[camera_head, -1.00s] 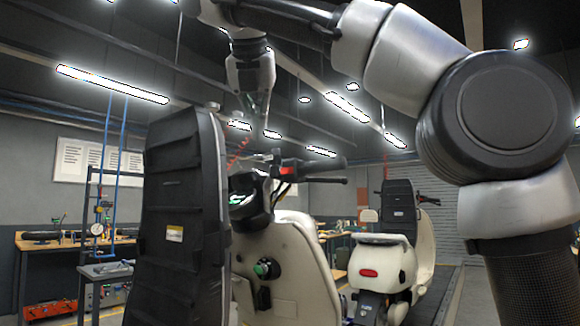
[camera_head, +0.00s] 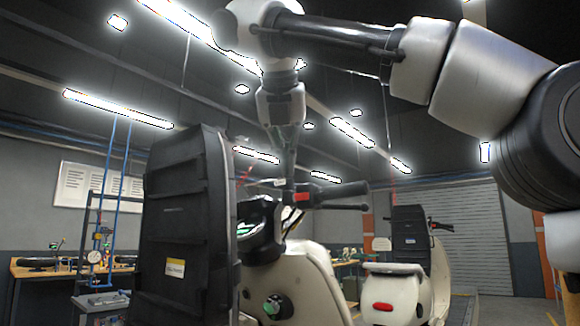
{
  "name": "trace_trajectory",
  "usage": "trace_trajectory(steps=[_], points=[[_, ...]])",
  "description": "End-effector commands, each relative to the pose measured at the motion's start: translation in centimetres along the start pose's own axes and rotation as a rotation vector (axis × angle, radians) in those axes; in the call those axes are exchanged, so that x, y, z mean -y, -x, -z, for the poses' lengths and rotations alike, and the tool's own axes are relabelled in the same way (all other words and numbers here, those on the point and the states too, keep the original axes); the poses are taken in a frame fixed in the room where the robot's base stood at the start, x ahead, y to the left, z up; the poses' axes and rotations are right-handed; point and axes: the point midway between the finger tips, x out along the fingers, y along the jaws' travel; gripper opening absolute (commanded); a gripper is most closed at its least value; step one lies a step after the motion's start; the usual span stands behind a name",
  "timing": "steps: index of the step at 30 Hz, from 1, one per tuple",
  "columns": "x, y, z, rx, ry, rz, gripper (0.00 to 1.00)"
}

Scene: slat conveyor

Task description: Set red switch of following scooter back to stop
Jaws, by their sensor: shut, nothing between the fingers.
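The near cream scooter (camera_head: 308,275) stands on the right of a black seat back, with its handlebar grip (camera_head: 342,192) pointing right. A red switch (camera_head: 301,197) sits on the handlebar at the inner end of the black grip. My gripper (camera_head: 288,180) is shut and empty. It points down from above, with its tips at the handlebar just left of the red switch. I cannot tell whether they touch it. The switch's exact position cannot be read at this size.
A tall black padded seat back (camera_head: 178,230) stands close on the left. A second cream scooter (camera_head: 407,290) with a red tail light stands farther back right. A workbench (camera_head: 55,270) is at the far left.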

Motion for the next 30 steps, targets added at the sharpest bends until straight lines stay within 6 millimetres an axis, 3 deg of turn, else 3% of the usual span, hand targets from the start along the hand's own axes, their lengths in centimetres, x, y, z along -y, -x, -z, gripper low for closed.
trace_trajectory(steps=[12, 18, 30], points=[[0.2, -8.6, -0.3, -0.001, -0.004, 0.003, 0.0], [0.1, -10.3, -2.3, 0.0, -0.003, 0.001, 0.0], [0.1, -10.8, -2.8, 0.0, 0.0, 0.0, 0.0]])
